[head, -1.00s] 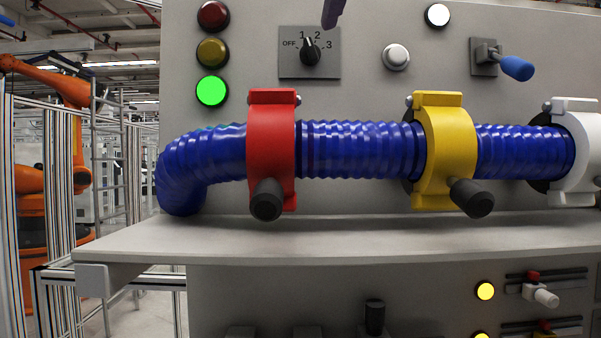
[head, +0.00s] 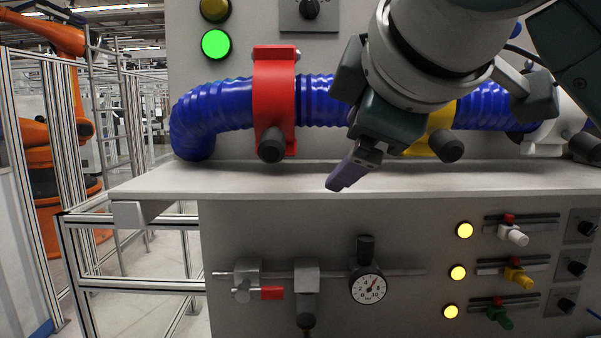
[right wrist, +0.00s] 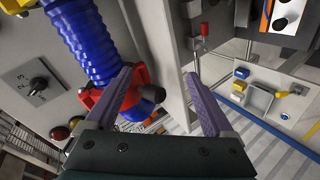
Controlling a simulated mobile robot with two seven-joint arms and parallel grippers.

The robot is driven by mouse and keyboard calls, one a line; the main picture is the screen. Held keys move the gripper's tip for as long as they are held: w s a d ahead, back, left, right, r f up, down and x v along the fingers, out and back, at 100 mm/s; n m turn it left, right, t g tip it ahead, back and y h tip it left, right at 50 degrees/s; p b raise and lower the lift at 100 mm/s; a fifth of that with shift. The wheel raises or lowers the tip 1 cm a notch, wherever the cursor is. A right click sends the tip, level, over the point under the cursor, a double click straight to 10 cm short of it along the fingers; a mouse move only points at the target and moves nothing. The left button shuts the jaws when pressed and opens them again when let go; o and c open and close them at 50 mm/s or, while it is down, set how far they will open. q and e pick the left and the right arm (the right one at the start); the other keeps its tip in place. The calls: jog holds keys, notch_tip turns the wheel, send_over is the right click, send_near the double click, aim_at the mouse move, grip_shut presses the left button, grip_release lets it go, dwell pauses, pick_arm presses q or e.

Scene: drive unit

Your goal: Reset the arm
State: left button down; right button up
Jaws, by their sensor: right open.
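My right arm reaches in from the upper right of the head view and covers part of the yellow clamp (head: 440,128) and the blue hose (head: 318,104). My right gripper (head: 350,170) points down and to the left, in front of the panel just above the shelf. The red clamp (head: 273,95) around the hose is left of the gripper in the head view. It also shows beside the left finger in the right wrist view (right wrist: 92,100). My left gripper is not in view.
The grey shelf (head: 230,180) runs below the hose and looks bare. Below it are a gauge (head: 369,287), a red-handled valve (head: 271,293), yellow lamps (head: 465,230) and sliders (head: 512,236). A white clamp (head: 545,138) is at the right. An orange robot (head: 40,150) stands far left.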

jog(key=s+d+f+m+g+p, duration=0.1)
jog(key=s+d+f+m+g, duration=0.2)
jog(key=s+f, duration=0.45)
jog(key=s+d+f+m+g+p, duration=0.1)
jog(key=s+d+f+m+g, duration=0.1)
jog(key=s+d+f+m, duration=0.35)
jog(key=s+d+f+m+g+h, duration=0.1)
jog(key=s+f, duration=0.3)
jog(key=s, duration=0.4)
jog(key=s+d+f+m+g+p, duration=0.1)
jog(key=s+d+f+m+g, duration=0.1)
jog(key=s, duration=0.5)
notch_tip(320, 180, down, 3)
jog(key=shift+s+d+r+m+h, duration=0.2)
jog(key=shift+s+d+m+h, duration=0.2)
jog(key=shift+d+m, duration=0.4)
